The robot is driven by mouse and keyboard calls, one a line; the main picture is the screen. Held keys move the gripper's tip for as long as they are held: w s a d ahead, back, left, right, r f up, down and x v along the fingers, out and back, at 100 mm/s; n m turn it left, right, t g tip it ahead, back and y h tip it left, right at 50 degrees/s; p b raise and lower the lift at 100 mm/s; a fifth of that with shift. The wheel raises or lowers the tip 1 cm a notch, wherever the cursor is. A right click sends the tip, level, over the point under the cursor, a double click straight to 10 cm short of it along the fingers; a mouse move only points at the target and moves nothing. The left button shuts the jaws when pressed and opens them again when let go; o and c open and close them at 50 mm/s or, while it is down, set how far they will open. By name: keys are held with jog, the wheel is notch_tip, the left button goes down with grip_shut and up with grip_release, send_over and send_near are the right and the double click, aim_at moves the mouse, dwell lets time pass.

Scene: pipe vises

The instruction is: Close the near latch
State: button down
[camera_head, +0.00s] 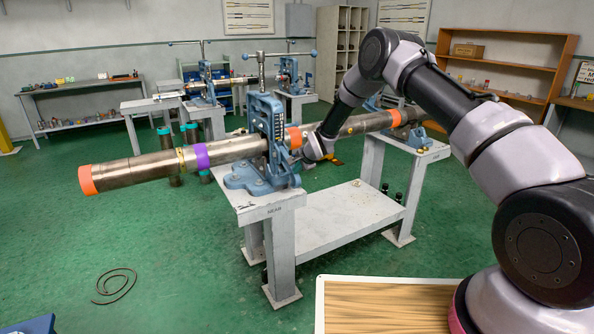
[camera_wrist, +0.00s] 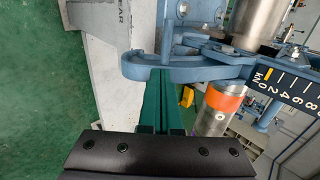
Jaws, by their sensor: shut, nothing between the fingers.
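The near vise (camera_head: 262,140) is blue and stands on the white stand marked NEAR, clamped around a long steel pipe (camera_head: 130,170). In the wrist view, a blue curved latch arm (camera_wrist: 190,70) runs across the top, with a dark kN scale (camera_wrist: 285,84) at right. My gripper (camera_wrist: 163,76) has its green fingers together and empty, with their tips at the latch arm's lower edge; I cannot tell if they touch. In the head view my gripper (camera_head: 308,154) is just right of the near vise, by the pipe, its fingertips hard to make out.
The pipe has orange bands and a purple band (camera_head: 201,156), and its left end overhangs the stand. A second blue vise (camera_head: 424,140) holds its far end. A tray with a wood-grain surface (camera_head: 390,305) is at bottom. A dark coil (camera_head: 115,285) lies on the open green floor.

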aim_at(293, 185)
jog(key=shift+f, duration=0.15)
jog(key=shift+d+f+t+y, duration=0.1)
jog(key=shift+f+t+y, duration=0.35)
jog(key=shift+f, duration=0.45)
jog(key=w+f+t+y, duration=0.1)
jog(key=f, duration=0.1)
jog(key=w+a+f+t, duration=0.1)
jog(key=f+t, duration=0.1)
jog(key=w+a+f+t+y, duration=0.1)
jog(key=f, duration=0.2)
jog(key=shift+f+y, duration=0.1)
jog(key=shift+y, duration=0.25)
jog(key=shift+w+a+f, duration=0.45)
jog(key=shift+w+f, duration=0.15)
jog(key=shift+f, duration=0.2)
jog(key=shift+w+r, duration=0.1)
jog(key=shift+r, duration=0.05)
